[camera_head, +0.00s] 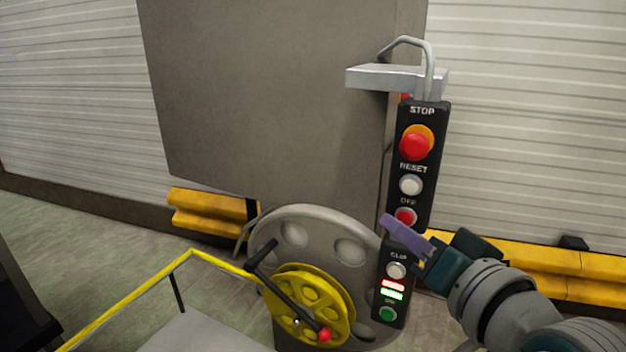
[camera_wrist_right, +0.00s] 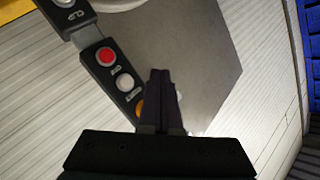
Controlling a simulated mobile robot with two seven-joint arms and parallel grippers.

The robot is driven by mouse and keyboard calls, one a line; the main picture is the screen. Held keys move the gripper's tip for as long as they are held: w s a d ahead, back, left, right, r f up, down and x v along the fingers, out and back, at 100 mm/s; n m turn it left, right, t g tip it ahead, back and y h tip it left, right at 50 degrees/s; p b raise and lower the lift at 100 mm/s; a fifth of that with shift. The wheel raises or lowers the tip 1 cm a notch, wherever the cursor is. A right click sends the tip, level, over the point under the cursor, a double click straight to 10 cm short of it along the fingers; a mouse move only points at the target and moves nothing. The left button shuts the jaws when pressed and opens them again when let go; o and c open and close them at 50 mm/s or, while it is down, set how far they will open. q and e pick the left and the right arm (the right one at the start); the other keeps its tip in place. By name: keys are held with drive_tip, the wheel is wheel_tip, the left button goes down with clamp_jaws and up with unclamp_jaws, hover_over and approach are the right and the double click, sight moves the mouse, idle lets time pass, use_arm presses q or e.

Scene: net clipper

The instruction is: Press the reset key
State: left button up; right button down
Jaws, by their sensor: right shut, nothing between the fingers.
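The reset key (camera_head: 411,185) is a white round button on the black upper control panel (camera_head: 425,200), under the RESET label. The red STOP button (camera_head: 416,143) is above it and the red OFF button (camera_head: 405,216) below. My right gripper (camera_head: 388,219) is shut and empty. Its purple fingers cover the panel's lower end in the head view, just below OFF. In the right wrist view the fingertips (camera_wrist_right: 160,74) are to the right of the white reset key (camera_wrist_right: 125,82), apart from it in the picture. My left gripper is not in view.
A lower panel (camera_head: 383,311) carries a white CLIP button, lit indicators and a green button. A yellow handwheel (camera_head: 308,305) with a crank stands left of it. A grey bracket (camera_head: 395,77) juts out above STOP. A yellow rail (camera_head: 120,301) runs at lower left.

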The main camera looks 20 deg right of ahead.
sight(410, 186)
drive_tip(key=shift+w+d+b, duration=1.15)
drive_tip(key=shift+w+d, duration=0.3)
drive_tip(key=shift+d, duration=0.2)
drive_tip(key=shift+w+d+b, duration=1.15)
drive_tip(key=shift+w+d, duration=0.25)
drive_tip(key=shift+d, duration=0.25)
drive_tip(key=shift+w+d, duration=0.25)
drive_tip(key=shift+d, duration=0.05)
drive_tip(key=shift+d, duration=0.1)
